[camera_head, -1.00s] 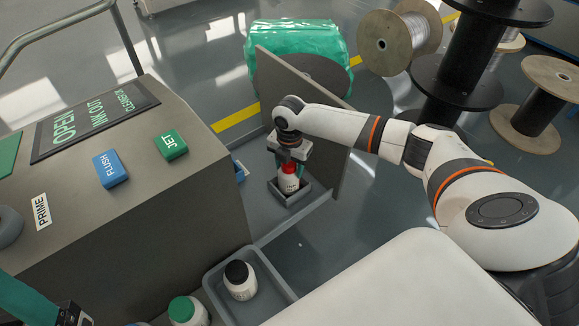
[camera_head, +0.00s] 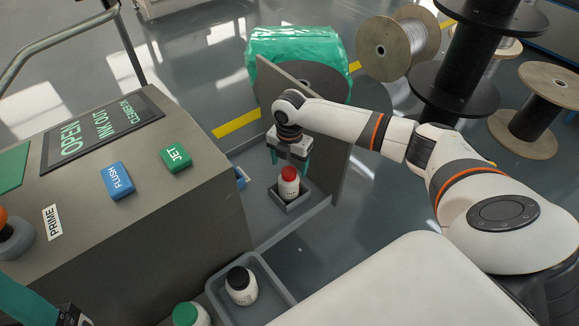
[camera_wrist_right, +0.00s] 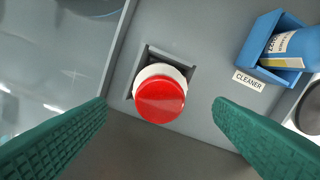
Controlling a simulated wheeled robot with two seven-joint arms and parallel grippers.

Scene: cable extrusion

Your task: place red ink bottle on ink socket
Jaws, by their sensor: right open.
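The red ink bottle (camera_head: 289,183), white with a red cap, stands upright in the square grey ink socket (camera_head: 304,196) on the machine's ledge. In the right wrist view the red cap (camera_wrist_right: 160,98) is seen from above, with the socket's rim (camera_wrist_right: 187,70) around the bottle. My right gripper (camera_head: 289,166) is open and empty above and behind the bottle, its green fingers apart on either side in the right wrist view (camera_wrist_right: 160,115). My left gripper (camera_head: 75,316) shows only partly at the bottom left corner; its jaws cannot be made out.
A grey tray (camera_head: 275,291) holds a black-capped bottle (camera_head: 240,285). A green-capped bottle (camera_head: 190,315) stands beside it. A blue cleaner bottle (camera_wrist_right: 290,48) sits in a blue holder at right. An upright grey panel (camera_head: 325,125) stands close to my right arm.

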